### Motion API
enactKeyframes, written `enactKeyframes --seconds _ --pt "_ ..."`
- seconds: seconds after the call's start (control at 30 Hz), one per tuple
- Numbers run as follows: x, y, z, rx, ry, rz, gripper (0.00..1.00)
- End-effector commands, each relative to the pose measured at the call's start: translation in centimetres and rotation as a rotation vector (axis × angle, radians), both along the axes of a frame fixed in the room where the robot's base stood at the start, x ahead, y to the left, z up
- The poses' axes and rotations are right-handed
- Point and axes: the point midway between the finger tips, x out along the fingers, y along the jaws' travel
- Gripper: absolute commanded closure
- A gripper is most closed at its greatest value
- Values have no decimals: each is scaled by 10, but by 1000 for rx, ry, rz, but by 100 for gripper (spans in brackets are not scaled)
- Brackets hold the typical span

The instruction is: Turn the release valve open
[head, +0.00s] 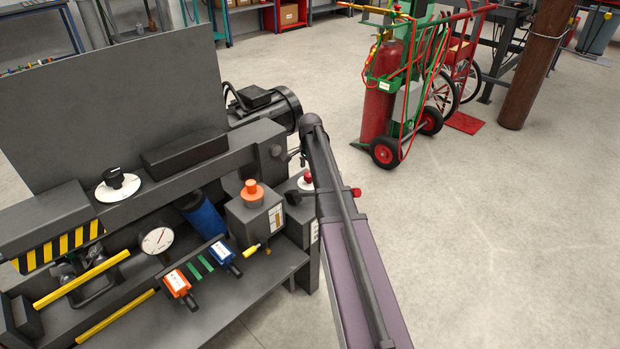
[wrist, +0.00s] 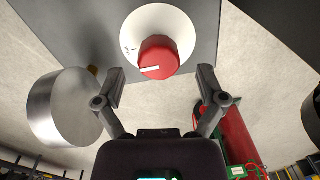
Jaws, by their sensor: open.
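The release valve appears to be the red knob (wrist: 158,58) on a round white dial (wrist: 176,22) in the wrist view. A white line on the knob lies roughly level, and small dark print shows at the dial's left. The dial sits on a grey box face. My gripper (wrist: 160,86) is open and empty, one finger at each side below the knob; the knob is ahead, near the midline, and I see no contact. In the head view a red knob (head: 308,177) on a white disc shows beside my arm, which hides the area behind it; my fingers are not clear there.
The grey machine (head: 130,215) carries an orange knob (head: 252,190), a black knob (head: 114,178), a gauge (head: 157,240) and yellow rods. A metal cylinder (wrist: 62,108) stands left of my gripper. A red gas cylinder (head: 382,95) stands on a green cart. Floor on the right is clear.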

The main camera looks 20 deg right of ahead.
Motion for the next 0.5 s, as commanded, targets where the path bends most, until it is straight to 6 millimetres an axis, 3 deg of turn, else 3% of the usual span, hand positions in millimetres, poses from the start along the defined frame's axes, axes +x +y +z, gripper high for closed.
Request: enactKeyframes --seconds 0.2,0.5 --pt "1 0 -13 0 0 0 10" --pt "1 1 -14 0 0 0 10"
